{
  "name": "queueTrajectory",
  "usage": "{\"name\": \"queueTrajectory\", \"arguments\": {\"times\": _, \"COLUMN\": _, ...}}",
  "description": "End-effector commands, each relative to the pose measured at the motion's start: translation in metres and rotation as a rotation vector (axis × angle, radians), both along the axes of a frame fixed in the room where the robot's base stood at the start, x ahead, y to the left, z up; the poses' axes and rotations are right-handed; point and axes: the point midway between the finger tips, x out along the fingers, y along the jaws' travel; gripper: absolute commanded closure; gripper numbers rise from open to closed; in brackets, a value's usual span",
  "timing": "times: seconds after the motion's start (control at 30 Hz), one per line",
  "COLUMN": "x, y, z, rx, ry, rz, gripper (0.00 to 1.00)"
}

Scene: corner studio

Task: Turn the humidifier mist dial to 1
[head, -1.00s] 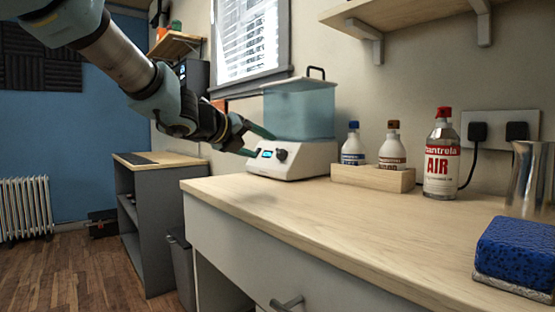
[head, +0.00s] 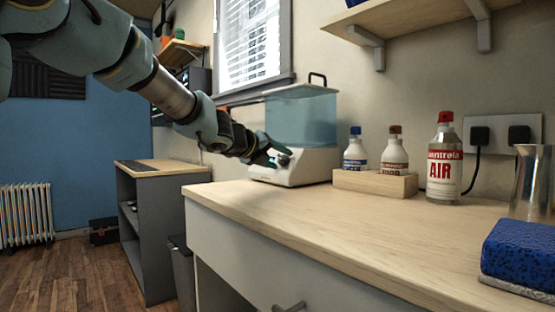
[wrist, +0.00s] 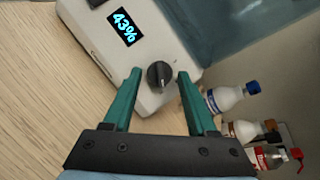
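The humidifier has a white base (head: 318,167) and a translucent blue tank (head: 303,118) with a black handle. It stands at the far left of the wooden counter. In the wrist view its display (wrist: 125,27) reads 43%, and the black mist dial (wrist: 159,75) is beside it. My gripper (wrist: 155,73) is open, with one green finger on each side of the dial and gaps between. I cannot tell whether either finger touches it. In the head view my gripper (head: 278,152) is at the front of the base and covers the display.
Two small bottles (head: 355,150) (head: 394,153) stand in a wooden holder (head: 374,184) right of the humidifier. An air can (head: 443,165), a metal cup (head: 529,180) and a blue sponge (head: 522,250) are further right. The counter's front middle (head: 310,215) is clear.

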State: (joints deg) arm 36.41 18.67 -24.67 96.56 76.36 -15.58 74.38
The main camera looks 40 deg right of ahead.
Motion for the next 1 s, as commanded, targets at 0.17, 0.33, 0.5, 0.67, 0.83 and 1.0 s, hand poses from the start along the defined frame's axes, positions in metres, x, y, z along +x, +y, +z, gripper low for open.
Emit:
{"name": "queueTrajectory", "arguments": {"times": 0.17, "x": 0.0001, "y": 0.0002, "z": 0.0001, "rx": 0.000, "ry": 0.000, "rz": 0.000, "gripper": 0.64}}
{"name": "queueTrajectory", "arguments": {"times": 0.33, "x": 0.0001, "y": 0.0002, "z": 0.0001, "rx": 0.000, "ry": 0.000, "rz": 0.000, "gripper": 0.83}}
{"name": "queueTrajectory", "arguments": {"times": 0.5, "x": 0.0000, "y": 0.0002, "z": 0.0001, "rx": 0.000, "ry": 0.000, "rz": 0.000, "gripper": 1.00}}
{"name": "queueTrajectory", "arguments": {"times": 0.67, "x": 0.0000, "y": 0.0002, "z": 0.0001, "rx": 0.000, "ry": 0.001, "rz": 0.000, "gripper": 1.00}}
{"name": "queueTrajectory", "arguments": {"times": 0.83, "x": -0.0003, "y": 0.0001, "z": 0.0012, "rx": 0.000, "ry": 0.013, "rz": 0.009, "gripper": 1.00}}
{"name": "queueTrajectory", "arguments": {"times": 1.0, "x": -0.0010, "y": -0.0002, "z": 0.0031, "rx": 0.003, "ry": 0.060, "rz": 0.044, "gripper": 1.00}}
